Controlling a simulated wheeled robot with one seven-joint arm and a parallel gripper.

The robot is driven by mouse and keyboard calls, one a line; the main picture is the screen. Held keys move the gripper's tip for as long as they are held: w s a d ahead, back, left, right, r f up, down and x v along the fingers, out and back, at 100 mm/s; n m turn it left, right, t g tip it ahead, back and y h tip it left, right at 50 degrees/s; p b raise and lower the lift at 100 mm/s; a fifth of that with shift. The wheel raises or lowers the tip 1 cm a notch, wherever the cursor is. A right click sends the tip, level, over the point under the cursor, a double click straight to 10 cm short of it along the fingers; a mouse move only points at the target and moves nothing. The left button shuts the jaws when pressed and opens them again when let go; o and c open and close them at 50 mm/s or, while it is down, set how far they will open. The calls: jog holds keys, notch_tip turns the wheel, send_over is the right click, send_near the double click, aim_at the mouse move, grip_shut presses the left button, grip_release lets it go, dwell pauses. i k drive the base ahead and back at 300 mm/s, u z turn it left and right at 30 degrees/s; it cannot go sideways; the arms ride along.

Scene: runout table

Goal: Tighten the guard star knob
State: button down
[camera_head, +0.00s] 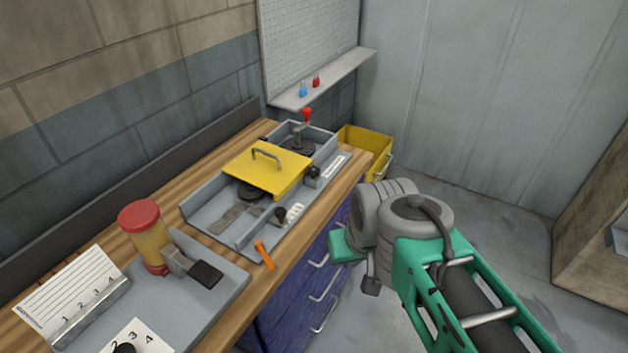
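The yellow guard (268,168), a flat plate with a grey handle, lies over the grey fixture on the bench. A dark knob (313,172) stands on the fixture beside the guard's right corner. A second dark knob (281,214) sits nearer the front edge, by a small white label. Both are too small to show a star shape, so I cannot tell which is the star knob. My arm is right of the bench, apart from both knobs. A small dark grey part (370,287) at its end may be my gripper; its fingers cannot be made out.
A red-topped lever (307,113) rises behind the guard. An orange tool (264,254) lies near the wooden bench's front edge. A red-capped jar (150,238) stands on a grey tray at left. A yellow bin (366,148) is beyond the bench. Blue drawers (291,305) have protruding handles.

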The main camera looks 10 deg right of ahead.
aim_at(314, 171)
jog(key=k, duration=1.3)
jog(key=z, duration=0.7)
jog(key=i, duration=1.5)
jog(key=u, duration=0.9)
jog(key=i, duration=0.65)
jog(key=u, duration=0.65)
